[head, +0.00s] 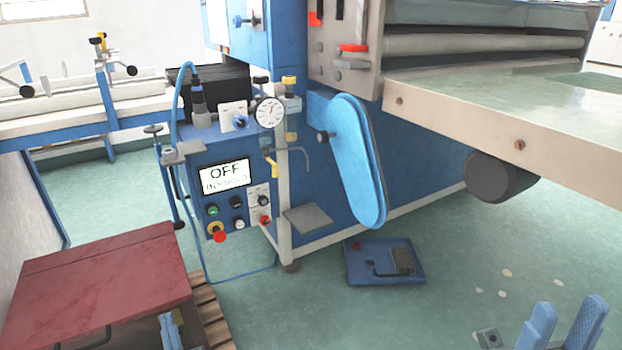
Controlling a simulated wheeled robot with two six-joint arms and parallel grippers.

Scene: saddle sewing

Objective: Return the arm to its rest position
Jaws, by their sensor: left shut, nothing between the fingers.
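My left gripper (172,330) shows at the bottom edge, left of the middle, in front of the red-topped cart's right end. Only its blue finger ends are in view. They are close together, shut, with nothing seen between them. My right gripper (565,325) shows at the bottom right corner. Its two blue fingers point upward and stand apart, open and empty, over the green floor. The rest of both arms is out of view below the frame.
The red-topped cart (95,285) stands at the lower left beside a wooden pallet (210,310). A blue machine with a control panel reading OFF (225,175) stands ahead. A worktable (520,125) juts out at right.

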